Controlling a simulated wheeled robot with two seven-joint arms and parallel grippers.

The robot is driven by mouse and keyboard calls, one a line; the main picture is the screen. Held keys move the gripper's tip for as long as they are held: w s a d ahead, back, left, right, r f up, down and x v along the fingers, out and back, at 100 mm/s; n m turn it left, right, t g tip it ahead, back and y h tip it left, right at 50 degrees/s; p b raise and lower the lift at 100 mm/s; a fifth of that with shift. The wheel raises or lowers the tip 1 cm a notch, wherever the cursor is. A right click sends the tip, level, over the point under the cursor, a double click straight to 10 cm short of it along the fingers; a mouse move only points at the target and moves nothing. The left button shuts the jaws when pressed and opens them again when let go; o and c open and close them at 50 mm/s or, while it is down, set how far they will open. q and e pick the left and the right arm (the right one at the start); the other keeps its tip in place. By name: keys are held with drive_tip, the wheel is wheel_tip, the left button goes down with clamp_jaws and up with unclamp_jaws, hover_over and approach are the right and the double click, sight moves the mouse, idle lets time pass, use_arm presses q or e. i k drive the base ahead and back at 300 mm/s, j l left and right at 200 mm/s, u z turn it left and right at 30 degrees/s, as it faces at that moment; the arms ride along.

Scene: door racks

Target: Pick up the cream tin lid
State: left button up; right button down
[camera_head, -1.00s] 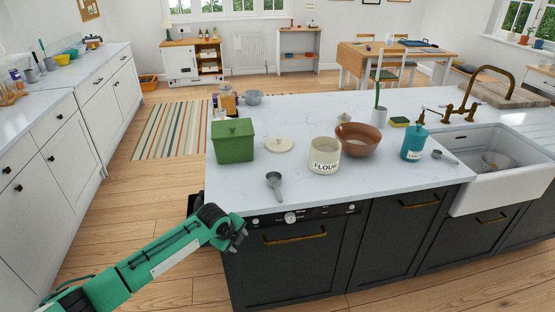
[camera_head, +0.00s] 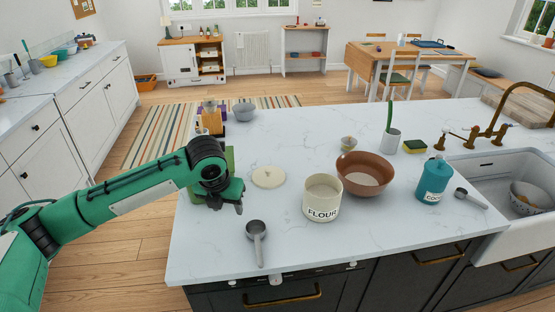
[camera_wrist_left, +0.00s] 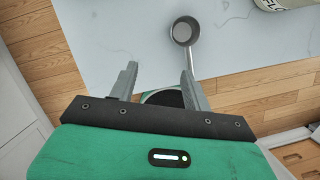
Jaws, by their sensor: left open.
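The cream tin lid (camera_head: 269,177) lies flat on the pale worktop, left of the cream flour tin (camera_head: 322,198), which stands open. My left gripper (camera_head: 239,207) is above the worktop's left part, to the left of and nearer than the lid, and holds nothing. In the left wrist view its two fingers (camera_wrist_left: 158,84) are apart, and the lid is not in that view. The flour tin shows only at that view's top right corner (camera_wrist_left: 285,3). My right gripper is in neither view.
A grey measuring scoop (camera_head: 257,237) lies near the front edge; it also shows in the wrist view (camera_wrist_left: 184,33). A green box (camera_head: 229,158) is mostly hidden behind my left arm. A brown bowl (camera_head: 365,174) and a teal jar (camera_head: 432,181) stand to the right.

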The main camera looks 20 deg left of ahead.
sight(265, 177)
drive_tip(key=i, duration=1.05)
